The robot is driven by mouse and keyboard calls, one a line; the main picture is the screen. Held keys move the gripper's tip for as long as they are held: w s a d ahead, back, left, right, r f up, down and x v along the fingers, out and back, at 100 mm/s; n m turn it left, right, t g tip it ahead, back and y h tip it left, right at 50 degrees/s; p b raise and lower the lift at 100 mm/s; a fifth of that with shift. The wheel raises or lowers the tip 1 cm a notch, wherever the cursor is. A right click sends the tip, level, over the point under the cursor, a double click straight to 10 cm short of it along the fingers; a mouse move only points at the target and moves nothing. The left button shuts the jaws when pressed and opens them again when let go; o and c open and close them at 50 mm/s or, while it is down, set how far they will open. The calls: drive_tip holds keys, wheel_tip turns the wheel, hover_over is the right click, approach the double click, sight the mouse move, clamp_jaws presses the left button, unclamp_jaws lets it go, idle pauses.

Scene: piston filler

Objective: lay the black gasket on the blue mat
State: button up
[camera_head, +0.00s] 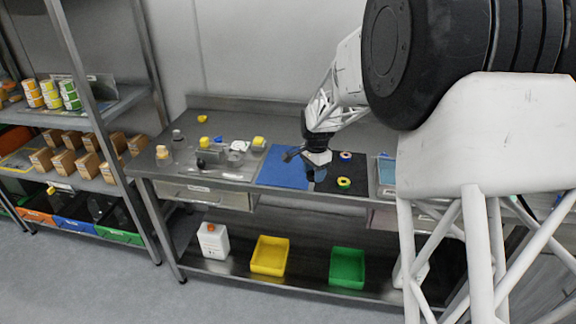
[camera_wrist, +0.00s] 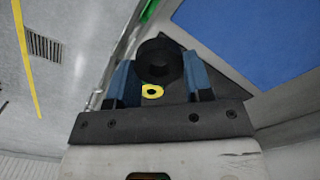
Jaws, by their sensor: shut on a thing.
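The black gasket (camera_wrist: 160,60), a thick dark ring, is between the two blue fingers of my gripper (camera_wrist: 160,82) in the wrist view. My gripper is shut on it. In the head view my gripper (camera_head: 316,172) is over the workbench, around the border between the blue mat and the black mat; the gasket cannot be told apart there. The blue mat (camera_head: 280,168) lies flat and looks bare, just left of my gripper. In the wrist view the blue mat (camera_wrist: 240,35) fills the upper right, apart from the gasket.
The black mat (camera_head: 330,185), right of the blue one, bears coloured rings: one (camera_head: 346,156) at the back and a green-yellow one (camera_head: 344,183) in front. Left of the blue mat is a clear tray (camera_head: 222,172) with small parts.

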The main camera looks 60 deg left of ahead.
drive_tip(key=shift+s+a+f+m, duration=0.2)
drive_tip(key=shift+s+m, duration=0.1)
drive_tip(key=shift+s, duration=0.45)
drive_tip(key=shift+s+a+f+m, duration=0.15)
drive_tip(key=shift+s+m, duration=0.15)
drive_tip(key=shift+s, duration=0.4)
drive_tip(key=shift+r, duration=0.1)
hover_over(299, 165)
drive_tip(key=shift+f, duration=0.75)
drive_tip(key=shift+f, duration=0.1)
drive_tip(key=shift+f, duration=1.65)
drive_tip(key=shift+f, duration=0.1)
